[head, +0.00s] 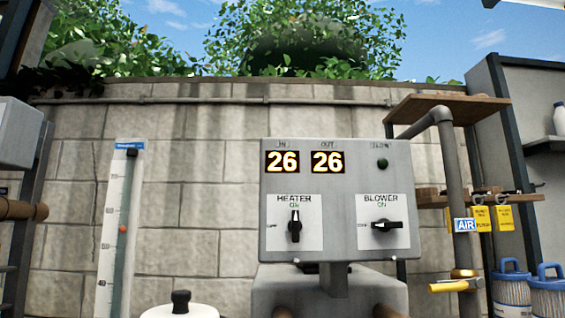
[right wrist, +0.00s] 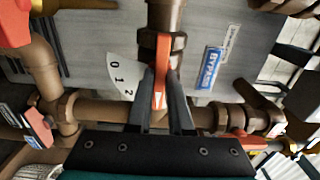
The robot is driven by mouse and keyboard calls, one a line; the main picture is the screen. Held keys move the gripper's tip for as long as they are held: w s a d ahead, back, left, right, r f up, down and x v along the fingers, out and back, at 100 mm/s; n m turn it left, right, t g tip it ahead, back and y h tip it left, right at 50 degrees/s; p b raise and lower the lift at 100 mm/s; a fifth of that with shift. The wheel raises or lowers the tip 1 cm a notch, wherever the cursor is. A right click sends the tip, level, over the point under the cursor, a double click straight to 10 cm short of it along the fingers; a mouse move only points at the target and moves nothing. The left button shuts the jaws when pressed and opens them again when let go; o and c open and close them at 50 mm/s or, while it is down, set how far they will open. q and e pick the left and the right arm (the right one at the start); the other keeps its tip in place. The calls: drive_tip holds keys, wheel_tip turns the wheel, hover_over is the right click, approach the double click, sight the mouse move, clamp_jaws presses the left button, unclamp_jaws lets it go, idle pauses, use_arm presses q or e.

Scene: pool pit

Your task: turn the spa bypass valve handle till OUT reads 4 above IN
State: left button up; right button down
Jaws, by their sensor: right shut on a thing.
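The grey control panel (head: 335,160) stands upright in the head view. Its IN display (head: 282,162) reads 26 and its OUT display (head: 327,162) also reads 26. In the right wrist view the orange bypass valve handle (right wrist: 163,48) lies between the fingers of my right gripper (right wrist: 160,82), which is shut on it. A blue BYPASS label (right wrist: 211,68) is to the right. My left gripper is in neither view.
The black HEATER knob (head: 294,226) points up to ON; the BLOWER knob (head: 387,226) points left toward OFF. The FLOW lamp (head: 382,163) is dark green. Brown pipes (right wrist: 85,107) and another red handle (right wrist: 15,22) crowd around my right gripper. A thermometer-like gauge (head: 121,230) stands left.

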drive_tip(key=m+b, duration=0.1)
drive_tip(key=m, duration=0.3)
drive_tip(key=shift+m, duration=0.4)
drive_tip(key=c, duration=0.7)
unclamp_jaws()
drive_tip(key=s+p, duration=0.1)
drive_tip(key=s, duration=0.6)
drive_tip(key=shift+d, duration=0.1)
